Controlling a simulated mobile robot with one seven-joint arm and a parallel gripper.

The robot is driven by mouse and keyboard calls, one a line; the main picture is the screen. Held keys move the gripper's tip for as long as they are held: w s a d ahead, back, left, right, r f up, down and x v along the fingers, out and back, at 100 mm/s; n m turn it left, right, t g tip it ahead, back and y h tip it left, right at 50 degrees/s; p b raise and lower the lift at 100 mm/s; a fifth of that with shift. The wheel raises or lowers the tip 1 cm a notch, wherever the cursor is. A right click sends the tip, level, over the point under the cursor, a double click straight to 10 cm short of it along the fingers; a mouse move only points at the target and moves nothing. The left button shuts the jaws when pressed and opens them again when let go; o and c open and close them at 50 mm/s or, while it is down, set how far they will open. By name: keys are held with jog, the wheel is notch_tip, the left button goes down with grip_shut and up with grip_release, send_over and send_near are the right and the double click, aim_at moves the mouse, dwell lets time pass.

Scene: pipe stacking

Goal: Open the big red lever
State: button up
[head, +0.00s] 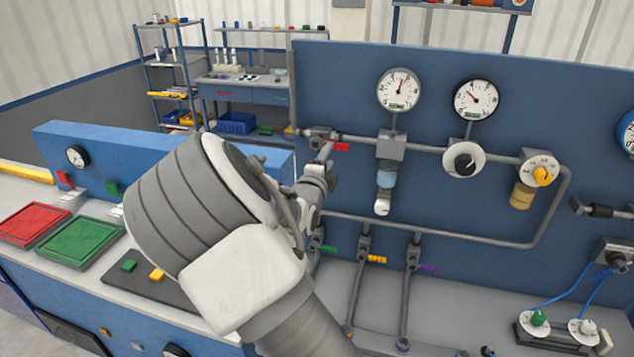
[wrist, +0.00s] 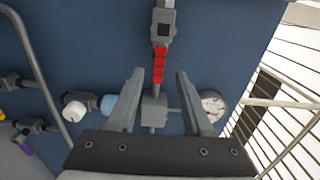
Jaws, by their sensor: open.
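The big red lever (head: 341,147) is on a grey valve (head: 320,134) at the left end of the upper pipe on the blue panel. In the wrist view the red lever (wrist: 159,66) extends from the valve body (wrist: 163,22) along the line of the pipe. My gripper (wrist: 160,73) is open, its two fingers on either side of the lever's lower end in the picture; I cannot tell how far its tips are from it. In the head view my gripper (head: 325,157) is just below and left of the lever, partly hidden by my wrist.
Two gauges (head: 400,90) (head: 476,99), a black knob (head: 464,163) and a yellow knob (head: 542,175) sit along the pipe to the right. Smaller valves with green, yellow (head: 376,259) and purple handles are below. Red and green trays (head: 80,247) lie at the left.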

jog(key=v, duration=1)
jog(key=shift+s+b, duration=0.15)
jog(key=shift+b, duration=0.2)
jog(key=s+d+f+m+g+h+b, duration=0.1)
jog(key=s+d+f+m+g+h, duration=0.1)
jog(key=s+d+m+g, duration=0.7)
jog(key=s+d+f+m+g+h+b, duration=0.15)
jog(key=s+d+m, duration=0.65)
jog(key=m, duration=0.9)
jog(key=s+d+m+g+y+b, duration=0.1)
jog(key=s+m+g+y, duration=0.35)
jog(key=m, duration=0.75)
jog(key=s+a+r+m+t+y+b, duration=0.1)
jog(key=s+a+r+m+t+y, duration=0.1)
jog(key=s+a+m+y, duration=0.3)
jog(key=s+a+m+t, duration=0.1)
jog(key=s+a+m, duration=0.2)
jog(key=s+m, duration=0.2)
jog(key=shift+m+t+b, duration=0.3)
jog(key=shift+m, duration=0.8)
